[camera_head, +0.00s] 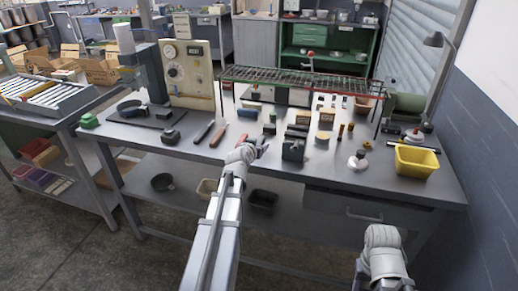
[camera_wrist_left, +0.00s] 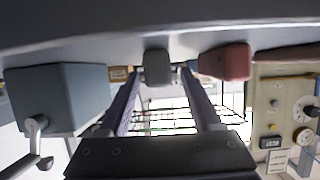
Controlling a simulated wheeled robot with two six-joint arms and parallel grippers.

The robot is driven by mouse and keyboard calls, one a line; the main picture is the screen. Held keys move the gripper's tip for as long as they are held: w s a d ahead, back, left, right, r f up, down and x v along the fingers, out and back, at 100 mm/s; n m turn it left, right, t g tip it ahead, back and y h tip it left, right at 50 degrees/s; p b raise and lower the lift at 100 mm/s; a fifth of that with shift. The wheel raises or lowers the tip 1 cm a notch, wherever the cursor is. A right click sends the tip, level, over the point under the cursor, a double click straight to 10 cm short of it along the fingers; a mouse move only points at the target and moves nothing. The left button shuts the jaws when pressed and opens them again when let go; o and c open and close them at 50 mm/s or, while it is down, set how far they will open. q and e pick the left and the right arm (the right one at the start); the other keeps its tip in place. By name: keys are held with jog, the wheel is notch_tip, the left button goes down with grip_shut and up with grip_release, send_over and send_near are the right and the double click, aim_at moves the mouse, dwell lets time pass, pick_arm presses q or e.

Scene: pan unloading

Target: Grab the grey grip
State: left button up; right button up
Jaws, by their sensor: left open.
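The grey grip (camera_wrist_left: 157,66) is a small rounded block on the table, seen between the two fingers of my left gripper (camera_wrist_left: 170,75) in the left wrist view, which looks upside down. The fingers are open on either side of it, with their tips close to it; I cannot tell if they touch. In the head view the grey grip (camera_head: 269,129) appears as a small dark block just beyond my left gripper (camera_head: 260,146). My right arm shows at the lower right of the head view, but its fingers do not show.
A red grip (camera_wrist_left: 226,62) lies on one side of the grey one, and a blue-grey vise-like block (camera_wrist_left: 60,95) stands on the other. A wire rack (camera_head: 300,80) spans the back of the table. A yellow bin (camera_head: 417,160) stands at the right.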

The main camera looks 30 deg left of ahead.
pick_arm(q)
jog(key=shift+w+f, duration=0.2)
jog(key=shift+w, duration=0.15)
jog(key=shift+s+r, duration=0.1)
grip_shut()
dwell(0.3)
